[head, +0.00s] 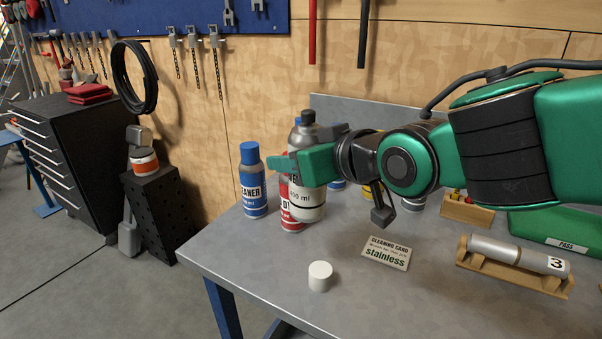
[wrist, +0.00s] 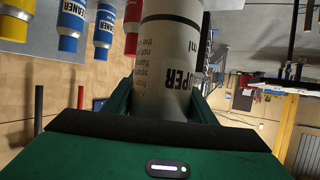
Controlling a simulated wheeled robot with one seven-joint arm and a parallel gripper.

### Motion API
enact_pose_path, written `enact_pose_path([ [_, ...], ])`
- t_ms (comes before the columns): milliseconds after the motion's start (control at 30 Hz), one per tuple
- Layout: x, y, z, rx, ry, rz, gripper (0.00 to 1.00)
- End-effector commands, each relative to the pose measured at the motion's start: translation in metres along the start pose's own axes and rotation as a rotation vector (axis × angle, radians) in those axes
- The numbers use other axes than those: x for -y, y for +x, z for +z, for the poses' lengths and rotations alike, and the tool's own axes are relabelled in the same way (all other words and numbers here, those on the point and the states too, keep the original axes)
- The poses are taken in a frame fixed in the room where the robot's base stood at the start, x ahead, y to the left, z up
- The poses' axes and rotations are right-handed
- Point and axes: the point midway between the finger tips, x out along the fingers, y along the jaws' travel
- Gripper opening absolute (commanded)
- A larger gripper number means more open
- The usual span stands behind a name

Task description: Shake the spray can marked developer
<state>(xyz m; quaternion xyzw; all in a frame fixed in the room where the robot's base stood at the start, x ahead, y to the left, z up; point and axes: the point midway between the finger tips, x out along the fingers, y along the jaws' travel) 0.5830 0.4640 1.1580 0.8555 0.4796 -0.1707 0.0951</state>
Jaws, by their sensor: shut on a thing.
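My gripper (head: 300,163) is shut on a pale grey-white spray can (head: 309,203). In the head view the can is upright, with "ml" on its label and a dark top. It overlaps a red can (head: 289,213), and its base sits higher in the picture than the red can's base, so it appears lifted off the bench. In the wrist view the held can (wrist: 168,45) shows label letters ending in "PER", between the two green fingers (wrist: 162,100). The rest of the word is hidden.
A blue cleaner can (head: 254,185) stands left of the held can. More cans stand behind my arm, partly hidden. A white cylinder (head: 320,277), a card marked stainless (head: 386,252) and a wooden cradle (head: 514,277) with a metal cylinder are on the grey bench (head: 250,260).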

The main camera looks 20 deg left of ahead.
Motion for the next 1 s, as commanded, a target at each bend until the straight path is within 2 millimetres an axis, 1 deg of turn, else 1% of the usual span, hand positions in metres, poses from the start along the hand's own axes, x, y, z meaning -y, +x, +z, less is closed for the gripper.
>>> enact_pose_path([
  [33,0.0,-0.003,-0.008,-0.005,0.0,0.001,0.16],
  [133,-0.001,-0.006,-0.016,-0.005,0.0,0.001,0.16],
  [467,0.0,-0.008,-0.019,-0.002,0.0,0.0,0.16],
  [500,-0.001,-0.012,-0.03,-0.008,0.0,0.001,0.16],
  [567,-0.001,-0.027,-0.067,-0.018,0.0,0.004,0.16],
  [600,-0.001,-0.032,-0.078,-0.012,0.0,0.003,0.16],
  [633,-0.001,-0.032,-0.078,-0.006,0.0,0.002,0.16],
  [667,0.0,-0.027,-0.065,0.003,0.0,-0.001,0.16],
  [700,0.001,-0.016,-0.037,0.014,0.001,-0.003,0.16],
  [733,0.001,-0.01,-0.022,0.013,0.0,-0.004,0.16],
  [767,0.001,-0.006,-0.015,0.009,0.0,-0.004,0.16],
  [800,0.001,-0.007,-0.018,-0.001,-0.001,-0.002,0.16],
  [900,0.0,-0.03,-0.075,-0.017,-0.001,0.002,0.16],
  [933,0.0,-0.032,-0.079,-0.012,-0.001,0.001,0.16],
  [967,0.001,-0.031,-0.075,-0.004,-0.001,-0.001,0.16],
  [1000,0.001,-0.021,-0.051,0.01,0.0,-0.003,0.16],
])
